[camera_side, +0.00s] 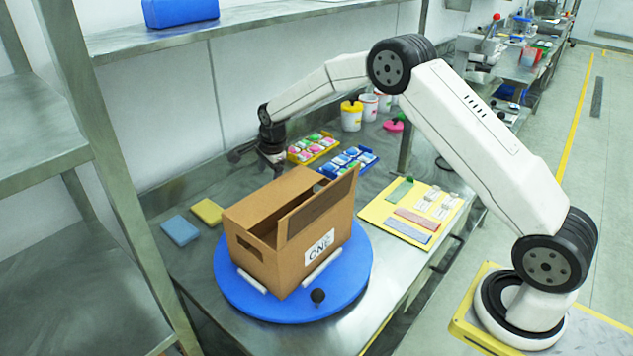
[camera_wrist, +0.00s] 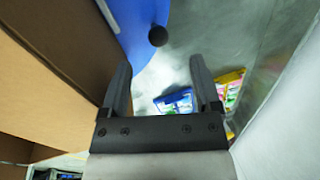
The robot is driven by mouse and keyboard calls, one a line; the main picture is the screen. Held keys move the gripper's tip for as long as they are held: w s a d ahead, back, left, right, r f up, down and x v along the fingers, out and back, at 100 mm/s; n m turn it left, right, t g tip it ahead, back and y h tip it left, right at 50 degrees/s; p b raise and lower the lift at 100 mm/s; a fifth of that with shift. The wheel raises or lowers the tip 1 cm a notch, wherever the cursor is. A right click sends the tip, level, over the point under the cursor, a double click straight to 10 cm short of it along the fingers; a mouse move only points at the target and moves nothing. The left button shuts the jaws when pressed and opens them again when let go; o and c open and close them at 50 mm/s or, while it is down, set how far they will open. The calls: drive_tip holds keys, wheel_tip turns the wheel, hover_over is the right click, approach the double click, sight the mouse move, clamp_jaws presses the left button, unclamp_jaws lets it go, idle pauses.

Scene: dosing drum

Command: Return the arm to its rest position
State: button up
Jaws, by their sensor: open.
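My arm reaches from the base at the right over the steel bench. My gripper (camera_side: 270,150) hangs behind the cardboard box (camera_side: 275,250), above the bench near the trays. In the wrist view my gripper (camera_wrist: 158,80) shows two dark fingers spread apart with nothing between them. The box stands on a round blue turntable (camera_side: 235,295) that has a black knob (camera_side: 318,296). A flap of the box stands up, and a label reading "ONE" is on its front. The box wall (camera_wrist: 60,50) fills the left of the wrist view, close beside the left finger. What the box holds is hidden in the side view.
A yellow-rimmed tray (camera_side: 312,148) and a blue tray (camera_side: 348,160) hold small coloured items. White tubs (camera_side: 351,117) stand behind. A yellow board (camera_side: 385,212) lies right of the box. Blue (camera_side: 180,230) and yellow (camera_side: 207,211) sponges lie left. A shelf (camera_side: 115,45) overhangs at upper left.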

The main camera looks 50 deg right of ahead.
drive_tip(key=s+a+r+n, duration=0.1)
drive_tip(key=s+a+r, duration=0.1)
drive_tip(key=a, duration=0.3)
drive_tip(key=s+a+r+n+t+y, duration=0.1)
drive_tip(key=s+a+r, duration=0.2)
drive_tip(key=a+r, duration=0.2)
drive_tip(key=s+a+r+n+y, duration=0.1)
drive_tip(key=s+a+r, duration=0.1)
drive_tip(key=a, duration=0.4)
drive_tip(key=shift+s+a+r+n+t, duration=0.15)
drive_tip(key=shift+r+n+t, duration=0.15)
drive_tip(key=shift+r, duration=0.45)
drive_tip(key=s+a+r+n+y, duration=0.2)
drive_tip(key=s+a, duration=0.3)
drive_tip(key=s, duration=0.3)
drive_tip(key=s+a+r+n+y, duration=0.1)
drive_tip(key=s+a+n, duration=0.1)
drive_tip(key=s+a, duration=0.5)
drive_tip(key=s+d+f+n+h, duration=0.1)
drive_tip(key=s+d+f+n, duration=0.2)
drive_tip(key=d, duration=0.4)
drive_tip(key=s+d+f+n+g+h, duration=0.1)
drive_tip(key=s+d+f+n+h, duration=0.1)
drive_tip(key=d+n, duration=0.3)
drive_tip(key=s+d+f+n+h, duration=0.1)
drive_tip(key=s+d+f+n, duration=0.3)
drive_tip(key=d, duration=0.7)
drive_tip(key=shift+s+g+h, duration=0.3)
drive_tip(key=shift+s+h, duration=0.1)
drive_tip(key=shift+s, duration=0.1)
